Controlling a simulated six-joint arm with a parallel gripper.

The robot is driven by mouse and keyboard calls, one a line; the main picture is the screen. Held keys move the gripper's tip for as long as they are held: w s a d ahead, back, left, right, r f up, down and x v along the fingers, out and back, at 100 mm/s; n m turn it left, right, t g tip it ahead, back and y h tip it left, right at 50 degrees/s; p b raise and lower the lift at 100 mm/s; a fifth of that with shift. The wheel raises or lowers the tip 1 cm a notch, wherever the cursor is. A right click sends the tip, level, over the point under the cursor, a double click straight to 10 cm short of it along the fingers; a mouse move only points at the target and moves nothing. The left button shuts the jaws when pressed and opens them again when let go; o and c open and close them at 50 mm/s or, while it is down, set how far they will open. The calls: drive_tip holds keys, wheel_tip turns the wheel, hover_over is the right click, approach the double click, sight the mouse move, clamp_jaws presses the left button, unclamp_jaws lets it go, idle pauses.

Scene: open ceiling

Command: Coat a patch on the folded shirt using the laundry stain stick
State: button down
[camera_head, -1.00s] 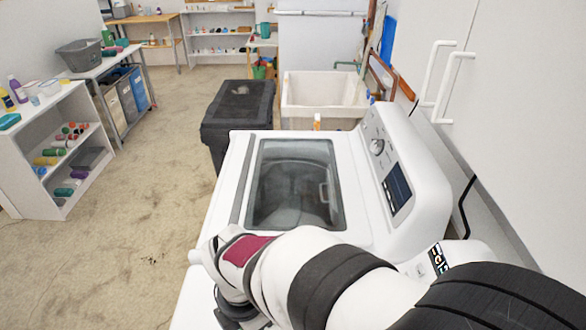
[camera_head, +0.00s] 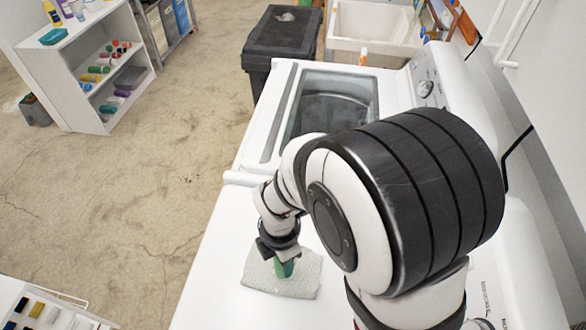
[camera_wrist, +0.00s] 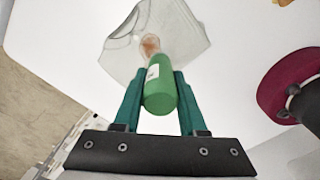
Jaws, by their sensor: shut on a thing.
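A folded pale grey-green shirt (camera_head: 262,276) lies flat on a white top; the wrist view also shows it (camera_wrist: 122,52). My gripper (camera_head: 280,254) is over the shirt, shut on the green stain stick (camera_head: 284,269). In the wrist view the stick (camera_wrist: 160,96) sits between the teal fingers of my gripper (camera_wrist: 161,76), its far end pointing at the shirt. A brownish patch (camera_wrist: 150,44) shows at that far end, over the shirt. I cannot tell whether the stick touches the cloth.
A washer with a glass lid (camera_head: 335,95) stands beyond the shirt. A dark bin (camera_head: 283,45) and a utility sink (camera_head: 370,22) are behind it. A white shelf (camera_head: 85,75) stands at left. A rack of small items (camera_head: 45,312) is at the lower left.

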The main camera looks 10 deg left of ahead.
drive_tip(key=shift+w+d+f, duration=0.1)
drive_tip(key=shift+w, duration=1.3)
drive_tip(key=shift+w+d+f, duration=0.1)
drive_tip(key=shift+w, duration=1.25)
drive_tip(key=shift+s+a, duration=0.15)
drive_tip(key=shift+s, duration=1.55)
drive_tip(key=shift+s+a, duration=0.15)
drive_tip(key=shift+s, duration=1.5)
drive_tip(key=shift+w+a, duration=0.15)
drive_tip(key=shift+w, duration=3.25)
drive_tip(key=shift+s+r, duration=0.1)
drive_tip(key=shift+s, duration=3.25)
drive_tip(key=shift+r, duration=4)
